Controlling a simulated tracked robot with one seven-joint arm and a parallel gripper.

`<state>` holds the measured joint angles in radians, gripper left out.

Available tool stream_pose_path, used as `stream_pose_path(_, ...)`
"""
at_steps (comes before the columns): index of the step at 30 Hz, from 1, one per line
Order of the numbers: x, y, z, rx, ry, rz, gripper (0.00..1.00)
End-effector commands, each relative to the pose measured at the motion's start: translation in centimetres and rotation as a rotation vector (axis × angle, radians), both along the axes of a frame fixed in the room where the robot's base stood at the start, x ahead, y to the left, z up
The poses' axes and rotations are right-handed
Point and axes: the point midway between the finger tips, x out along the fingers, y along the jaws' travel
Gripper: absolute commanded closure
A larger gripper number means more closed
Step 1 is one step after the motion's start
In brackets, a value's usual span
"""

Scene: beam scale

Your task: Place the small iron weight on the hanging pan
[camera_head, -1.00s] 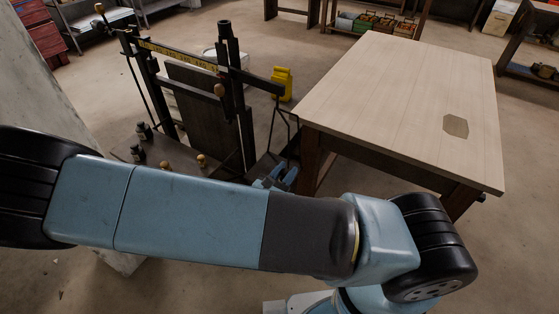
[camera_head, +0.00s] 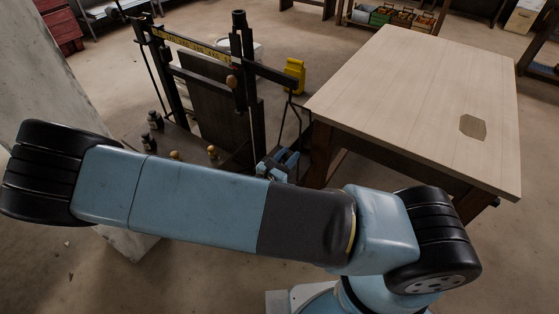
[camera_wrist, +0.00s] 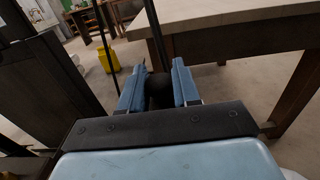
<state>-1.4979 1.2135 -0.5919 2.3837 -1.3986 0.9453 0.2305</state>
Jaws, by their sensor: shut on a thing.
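My gripper (camera_head: 281,160) shows just above my arm in the head view, at the hanger of the beam scale (camera_head: 243,70). In the wrist view my gripper (camera_wrist: 157,88) has its two blue fingers closed on a small dark iron weight (camera_wrist: 158,92). The hanger rods (camera_head: 301,112) come down from the right end of the beam. They also show in the wrist view just beyond the fingers (camera_wrist: 153,30). The hanging pan itself is mostly hidden behind my gripper and arm. I cannot tell whether the weight touches it.
A wooden table (camera_head: 410,100) stands close to the right of the hanger. Dark weights (camera_head: 155,121) and light-coloured knobs (camera_head: 212,152) sit at the scale's base. A yellow container (camera_head: 294,75) stands on the floor behind. The dark upright panel (camera_head: 215,100) is left of the hanger.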

Motion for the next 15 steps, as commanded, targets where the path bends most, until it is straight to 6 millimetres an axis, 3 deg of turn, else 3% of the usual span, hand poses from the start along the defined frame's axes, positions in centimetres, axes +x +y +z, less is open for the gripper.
stream_pose_path(7,5.0,0.6,-2.2,-0.001,-0.001,0.0,1.0)
stream_pose_path(15,8.1,0.9,-6.3,-0.001,0.0,-0.001,1.0)
